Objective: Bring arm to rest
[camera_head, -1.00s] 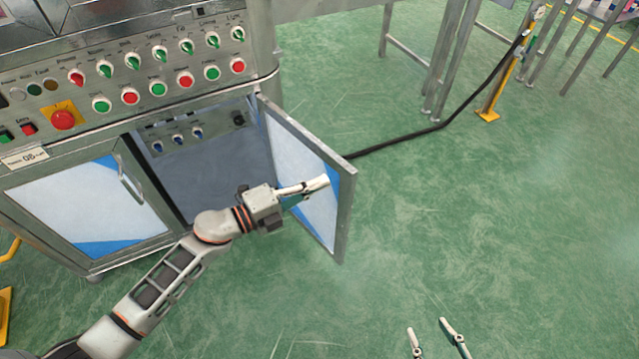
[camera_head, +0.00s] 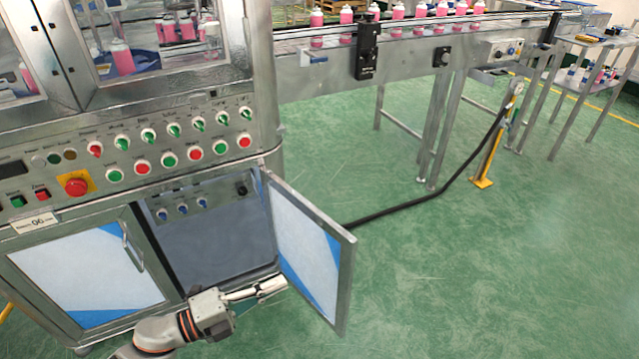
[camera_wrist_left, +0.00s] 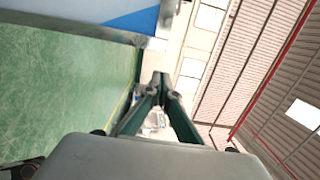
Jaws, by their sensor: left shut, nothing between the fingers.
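My left gripper (camera_head: 262,290) is in front of the machine's lower cabinet, near the bottom of the open right door (camera_head: 305,250). It is shut and empty. In the left wrist view its two fingers (camera_wrist_left: 162,82) meet at the tips, with a panel edge (camera_wrist_left: 85,22) of white and blue above them. I cannot tell whether the gripper touches the door. The left cabinet door (camera_head: 85,275) is closed. My right gripper does not show in either view now.
The control panel (camera_head: 130,150) with coloured knobs and buttons is above the cabinet. A conveyor (camera_head: 415,55) with several pink cans runs at the back. A black cable (camera_head: 410,204) leads to a yellow-footed post (camera_head: 488,150). The green floor at right is clear.

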